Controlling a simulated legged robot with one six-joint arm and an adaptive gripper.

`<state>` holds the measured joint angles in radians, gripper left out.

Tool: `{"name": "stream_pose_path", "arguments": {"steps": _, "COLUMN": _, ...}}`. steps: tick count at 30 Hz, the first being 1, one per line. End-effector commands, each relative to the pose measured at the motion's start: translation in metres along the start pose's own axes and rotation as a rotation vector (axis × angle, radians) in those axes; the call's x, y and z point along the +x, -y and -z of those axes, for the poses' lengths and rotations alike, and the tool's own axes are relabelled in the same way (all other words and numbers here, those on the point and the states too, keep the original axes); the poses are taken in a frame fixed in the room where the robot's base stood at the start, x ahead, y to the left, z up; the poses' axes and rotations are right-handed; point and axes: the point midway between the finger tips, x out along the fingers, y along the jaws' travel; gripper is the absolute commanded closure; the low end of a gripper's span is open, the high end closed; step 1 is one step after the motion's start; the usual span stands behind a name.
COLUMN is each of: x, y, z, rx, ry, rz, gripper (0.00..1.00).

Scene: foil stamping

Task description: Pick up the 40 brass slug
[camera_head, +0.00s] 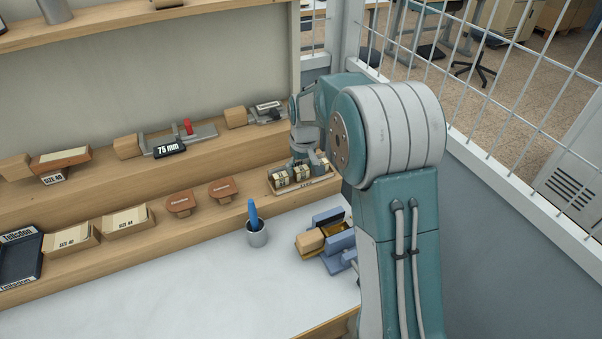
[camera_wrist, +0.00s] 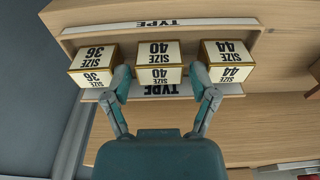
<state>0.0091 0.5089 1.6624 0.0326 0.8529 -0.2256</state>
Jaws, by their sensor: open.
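The 40 brass slug (camera_wrist: 160,68) is a small brass-edged block with a cream label reading SIZE 40, the middle one of three in the wrist view. It sits in the TYPE tray (camera_wrist: 160,23) on a wooden shelf. The 36 slug (camera_wrist: 93,66) is to its left and the 44 slug (camera_wrist: 228,64) to its right. My gripper (camera_wrist: 161,84) is open, with one fingertip on each side of the 40 slug's near part. I cannot tell whether the fingers touch it. In the head view the tray (camera_head: 305,186) lies under my gripper, and the arm partly hides it.
Two brown blocks (camera_head: 222,190) and boxes labelled SIZE (camera_head: 127,220) stand on the lower shelf. A white mesh fence (camera_head: 510,100) runs along the right.

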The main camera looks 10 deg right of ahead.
Motion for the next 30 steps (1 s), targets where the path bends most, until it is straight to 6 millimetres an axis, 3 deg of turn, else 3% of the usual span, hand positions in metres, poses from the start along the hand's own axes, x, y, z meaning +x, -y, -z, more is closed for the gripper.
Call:
{"name": "stream_pose_path", "arguments": {"steps": 8, "x": 0.004, "y": 0.000, "z": 0.000, "rx": 0.000, "ry": -0.002, "rz": 0.000, "gripper": 0.26}}
{"name": "stream_pose_path", "arguments": {"steps": 13, "x": 0.004, "y": 0.000, "z": 0.000, "rx": 0.000, "ry": -0.001, "rz": 0.000, "gripper": 0.96}}
{"name": "stream_pose_path", "arguments": {"steps": 24, "x": 0.003, "y": 0.000, "z": 0.001, "rx": 0.000, "ry": -0.001, "rz": 0.000, "gripper": 0.96}}
{"name": "stream_pose_path", "arguments": {"steps": 30, "x": -0.015, "y": 0.000, "z": 0.003, "rx": 0.000, "ry": -0.004, "rz": -0.001, "gripper": 0.96}}
